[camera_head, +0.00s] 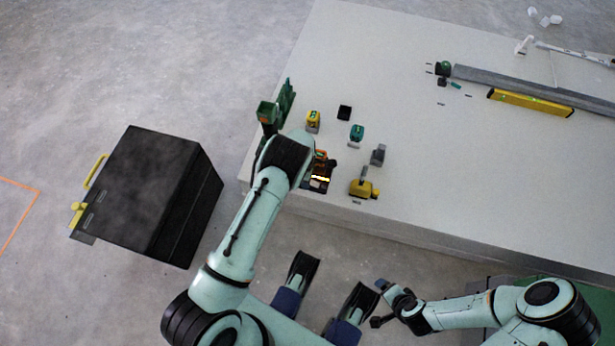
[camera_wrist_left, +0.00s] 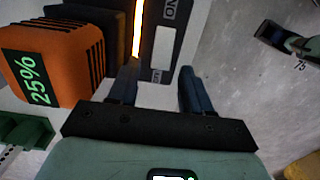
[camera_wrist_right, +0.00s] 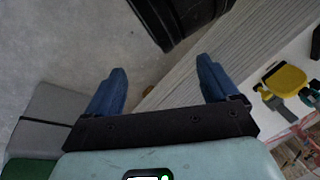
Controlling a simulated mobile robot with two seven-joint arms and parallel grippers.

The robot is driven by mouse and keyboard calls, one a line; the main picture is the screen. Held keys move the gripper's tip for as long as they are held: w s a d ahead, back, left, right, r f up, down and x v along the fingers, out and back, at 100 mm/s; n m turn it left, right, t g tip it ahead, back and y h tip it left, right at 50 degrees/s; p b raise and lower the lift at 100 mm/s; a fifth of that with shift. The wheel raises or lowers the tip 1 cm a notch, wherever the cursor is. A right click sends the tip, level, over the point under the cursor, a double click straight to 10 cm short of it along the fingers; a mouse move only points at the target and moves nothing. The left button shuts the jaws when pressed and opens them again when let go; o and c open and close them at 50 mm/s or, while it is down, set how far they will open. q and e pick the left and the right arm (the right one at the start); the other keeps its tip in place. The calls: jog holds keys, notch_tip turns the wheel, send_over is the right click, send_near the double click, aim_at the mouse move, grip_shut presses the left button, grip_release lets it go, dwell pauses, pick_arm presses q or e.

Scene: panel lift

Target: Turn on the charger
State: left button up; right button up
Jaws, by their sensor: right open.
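The charger (camera_head: 320,171) is a dark box with a glowing strip near the table's front left edge, partly under my left arm. In the left wrist view its dark panel (camera_wrist_left: 150,32) shows a glowing orange strip, ON lettering and a pale rectangle (camera_wrist_left: 163,53); I cannot tell which part is the switch. An orange battery (camera_wrist_left: 55,60) reading 25% is beside the panel. My left gripper (camera_wrist_left: 158,78) is open with its fingertips close over the panel's edge; contact is unclear. My right gripper (camera_head: 376,303) is open and empty, off the table's front; its fingers show in the right wrist view (camera_wrist_right: 160,72).
Yellow (camera_head: 313,121), teal (camera_head: 356,134) and grey (camera_head: 378,155) items stand near the charger, with a yellow tool (camera_head: 362,188) to its right. A yellow level (camera_head: 530,102) lies farther back. A black case (camera_head: 150,190) stands on the floor at left.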

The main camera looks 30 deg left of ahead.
pick_arm(q)
notch_tip(320, 180, up, 13)
jog(key=p, duration=0.3)
jog(key=shift+a+r, duration=0.2)
jog(key=shift+a, duration=0.15)
pick_arm(e)
jog(key=s+a+r+g, duration=0.1)
jog(key=s+a+r, duration=0.1)
jog(key=s, duration=0.3)
jog(key=shift+a+r+g+y, duration=0.3)
jog(key=shift+r+g+y, duration=0.1)
jog(key=shift+r, duration=0.5)
pick_arm(q)
jog(key=shift+s, duration=0.1)
